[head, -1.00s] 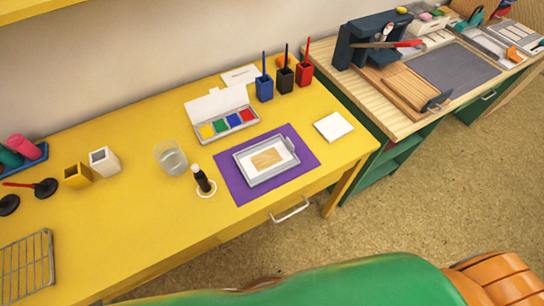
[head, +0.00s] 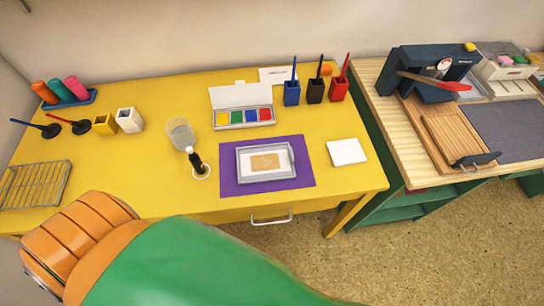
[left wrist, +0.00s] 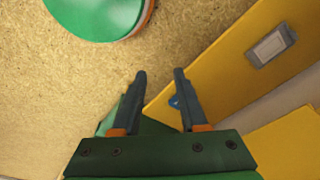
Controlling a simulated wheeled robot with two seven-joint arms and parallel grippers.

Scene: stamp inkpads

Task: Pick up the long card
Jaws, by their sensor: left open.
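I cannot tell for sure which piece is the long card. A white card (head: 284,155) with a tan panel lies in a shallow grey tray (head: 240,169) on a purple mat (head: 230,181) in the head view. A separate white, nearly square card or pad (head: 346,151) lies flat to the right of the mat. My right gripper is not seen.
On the yellow desk (head: 130,185) are a paint box (head: 244,118), a glass (head: 180,133), a dark-handled stamp (head: 196,160), pen pots (head: 292,94) and a wire rack (head: 35,184). A wooden workbench (head: 384,110) stands at the right.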

